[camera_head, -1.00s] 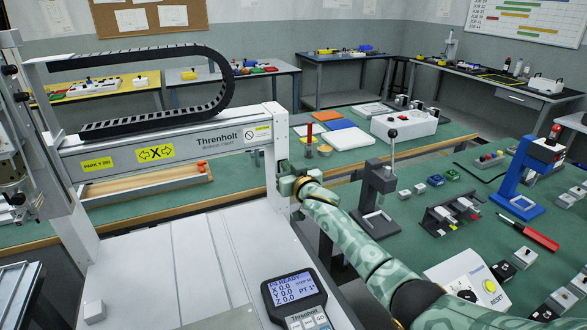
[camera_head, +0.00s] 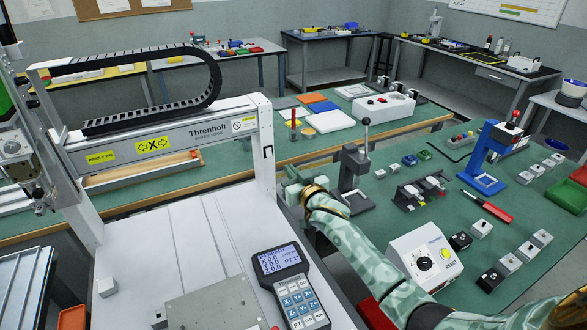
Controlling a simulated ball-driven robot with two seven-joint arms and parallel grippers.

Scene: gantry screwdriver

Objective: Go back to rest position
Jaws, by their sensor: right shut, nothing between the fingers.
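My right arm, pale green with a leaf pattern, reaches in from the lower right. Its gripper (camera_head: 292,188) is shut and empty, beside the right upright of the white gantry machine (camera_head: 262,150). The fingertips are small here, and I cannot tell whether they touch the upright. My left gripper is not in this view.
A handheld pendant (camera_head: 285,270) stands at the machine's front right. A grey press stand (camera_head: 356,185) is close right of my gripper. A white control box (camera_head: 425,258) lies beyond my forearm. A blue press (camera_head: 487,155) and several small blocks stand on the green bench.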

